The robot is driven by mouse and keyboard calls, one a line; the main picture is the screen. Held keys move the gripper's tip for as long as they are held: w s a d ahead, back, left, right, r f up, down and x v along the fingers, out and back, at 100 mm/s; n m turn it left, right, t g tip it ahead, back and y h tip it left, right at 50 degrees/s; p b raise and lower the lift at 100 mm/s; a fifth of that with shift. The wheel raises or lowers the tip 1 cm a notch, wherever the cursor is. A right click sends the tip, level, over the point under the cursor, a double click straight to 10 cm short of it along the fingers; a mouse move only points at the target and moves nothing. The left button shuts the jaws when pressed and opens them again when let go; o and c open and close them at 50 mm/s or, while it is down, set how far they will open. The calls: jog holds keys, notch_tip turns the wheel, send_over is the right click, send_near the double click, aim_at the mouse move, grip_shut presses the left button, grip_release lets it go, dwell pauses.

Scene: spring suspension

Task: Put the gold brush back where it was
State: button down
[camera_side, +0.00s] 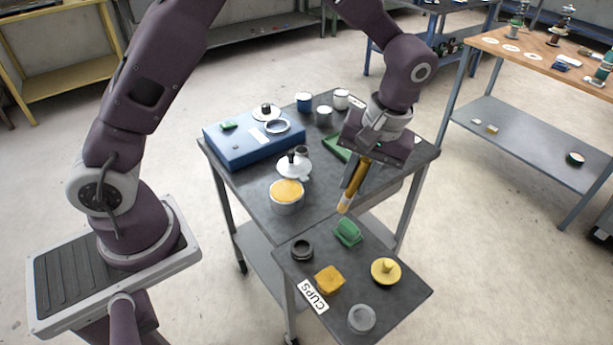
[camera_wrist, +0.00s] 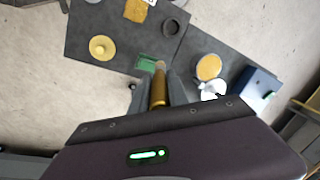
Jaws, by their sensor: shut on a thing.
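The gold brush (camera_side: 346,202) has a gold handle and a pale tip. My gripper (camera_side: 352,188) is shut on it and holds it tilted, tip down, above the table near the join of the main top and the lower front shelf. In the wrist view the brush (camera_wrist: 158,92) sits between the fingers of my gripper (camera_wrist: 154,88), with its tip near a green block (camera_wrist: 147,64). In the side view the green block (camera_side: 347,232) lies just below the tip; the tip appears apart from it. No marked place for the brush can be made out.
A yellow-topped pot (camera_side: 287,198), blue box (camera_side: 232,150) and green tray (camera_side: 336,148) stand behind.

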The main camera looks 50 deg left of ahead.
jog(key=w+a+n+h, duration=0.15)
jog(key=a+n, duration=0.25)
jog(key=a, duration=0.5)
jog(key=w+a+n+t, duration=0.1)
jog(key=w+a+n, duration=0.25)
jog(key=a, duration=0.55)
jog(key=w+a+n+h, duration=0.1)
jog(key=w+a+n, duration=0.1)
jog(key=a+n, duration=0.5)
jog(key=shift+m+y, duration=0.25)
jog(key=shift+m, duration=0.7)
jog(key=f, duration=0.3)
jog(key=a+f, duration=0.1)
jog(key=f, duration=0.2)
jog(key=a+f, duration=0.1)
jog(key=f, duration=0.2)
jog(key=shift+a+f, duration=0.1)
jog(key=shift+f, duration=0.15)
jog(key=c, duration=1.3)
grip_release()
jog(key=shift+f, duration=0.15)
